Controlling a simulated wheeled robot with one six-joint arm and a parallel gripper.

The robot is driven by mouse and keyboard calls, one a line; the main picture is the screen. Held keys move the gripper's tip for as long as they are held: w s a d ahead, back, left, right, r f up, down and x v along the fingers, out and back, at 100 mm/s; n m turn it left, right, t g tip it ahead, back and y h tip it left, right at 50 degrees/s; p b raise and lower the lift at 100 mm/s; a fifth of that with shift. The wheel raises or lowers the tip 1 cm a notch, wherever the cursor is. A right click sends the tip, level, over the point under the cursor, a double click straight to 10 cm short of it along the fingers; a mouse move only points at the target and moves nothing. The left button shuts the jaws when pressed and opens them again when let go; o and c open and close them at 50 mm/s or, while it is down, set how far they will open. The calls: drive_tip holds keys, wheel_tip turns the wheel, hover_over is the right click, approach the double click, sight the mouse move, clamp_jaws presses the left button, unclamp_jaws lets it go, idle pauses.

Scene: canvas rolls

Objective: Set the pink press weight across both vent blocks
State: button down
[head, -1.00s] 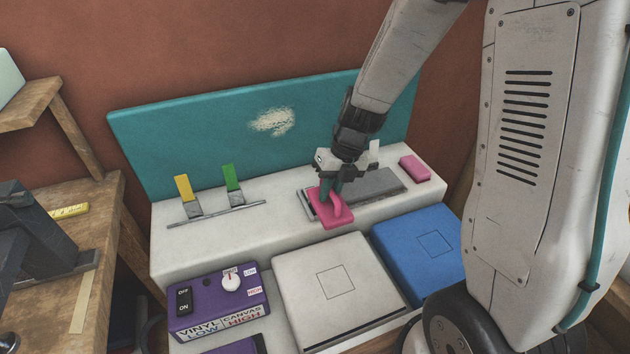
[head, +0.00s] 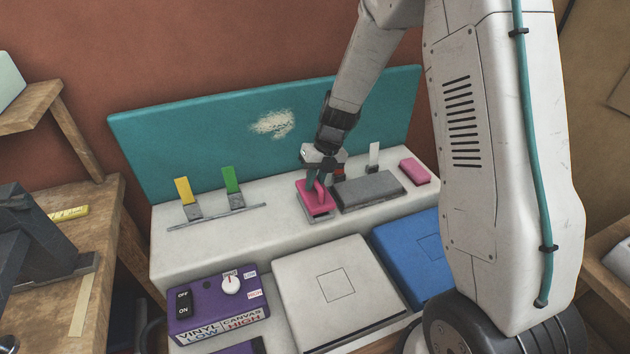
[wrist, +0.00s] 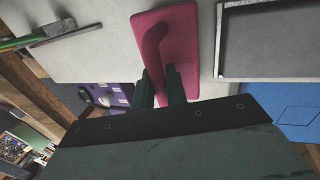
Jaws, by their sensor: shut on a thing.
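The pink press weight (head: 308,199) is a flat plate with a raised bar handle, which also shows in the wrist view (wrist: 180,40). My gripper (head: 317,183) is shut on the handle, with its dark fingers on either side of it in the wrist view (wrist: 160,88). The weight is at the left end of a grey slab (head: 368,190) on the white ledge. A grey edge shows just under its front; I cannot tell whether it touches. No parts are clearly identifiable as the vent blocks. Grey feet under the yellow tab (head: 183,190) and green tab (head: 231,180) stand to the left.
A smaller pink block (head: 415,171) lies at the ledge's right end, and a white tab (head: 374,156) stands behind the slab. In front are a purple control box (head: 215,290), a white box (head: 300,290) and a blue box (head: 395,245). A teal panel (head: 180,130) stands behind the ledge.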

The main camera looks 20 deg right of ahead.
drive_tip(key=shift+f, duration=0.4)
drive_tip(key=c, duration=1.4)
unclamp_jaws()
drive_tip(key=shift+f, duration=0.1)
